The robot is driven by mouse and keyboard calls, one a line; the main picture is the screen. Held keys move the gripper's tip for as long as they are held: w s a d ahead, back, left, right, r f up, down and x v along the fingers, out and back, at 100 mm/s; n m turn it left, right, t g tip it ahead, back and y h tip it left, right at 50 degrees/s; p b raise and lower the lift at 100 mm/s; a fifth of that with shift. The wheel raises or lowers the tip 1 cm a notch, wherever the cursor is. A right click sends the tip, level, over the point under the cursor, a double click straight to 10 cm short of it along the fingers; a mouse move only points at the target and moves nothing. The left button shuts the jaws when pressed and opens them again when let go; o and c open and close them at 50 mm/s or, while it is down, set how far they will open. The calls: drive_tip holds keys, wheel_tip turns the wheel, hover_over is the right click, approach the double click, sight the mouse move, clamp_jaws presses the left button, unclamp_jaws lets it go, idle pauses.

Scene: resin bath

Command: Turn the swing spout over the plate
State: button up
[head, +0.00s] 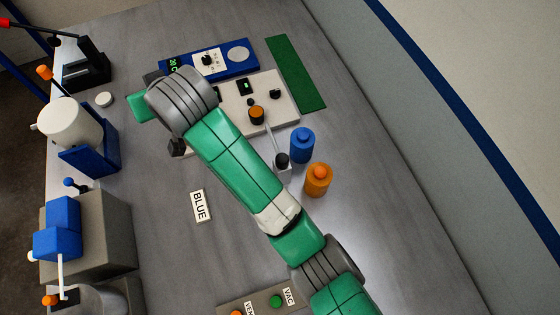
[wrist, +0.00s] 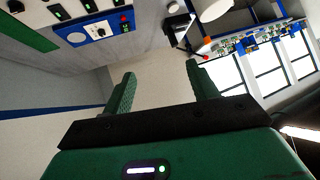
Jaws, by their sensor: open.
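A thin white spout-like bar (head: 61,275) hangs from the blue blocks (head: 57,243) on a grey housing at the left in the head view; its orange tip (head: 50,300) is at the lower end. I cannot be sure it is the swing spout. A round grey disc (head: 238,54) on a blue panel unit (head: 218,60) may be the plate; it lies far from that bar. My gripper (wrist: 160,82) is open and empty in the wrist view, its two green fingers spread. In the head view my arm hides most of the gripper, near the blue panel unit.
A white cylinder (head: 71,124) on a blue stand is at the left. A beige control unit (head: 240,98), a green mat (head: 295,74), a blue bottle (head: 302,145) and an orange bottle (head: 318,180) stand around my arm.

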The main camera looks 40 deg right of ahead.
drive_tip(key=s+d+f+m+g+b, duration=0.1)
drive_tip(key=s+d+f+m+g, duration=0.2)
drive_tip(key=d+f, duration=0.7)
drive_tip(key=m+g+b, duration=0.2)
drive_tip(key=g, duration=0.5)
hover_over(283, 159)
wheel_tip(283, 159, down, 17)
drive_tip(key=shift+d+r, duration=0.1)
drive_tip(key=shift+r, duration=0.05)
wheel_tip(283, 159, down, 8)
drive_tip(key=shift+w+r+b, duration=0.15)
drive_tip(key=shift+b, duration=0.15)
clamp_jaws()
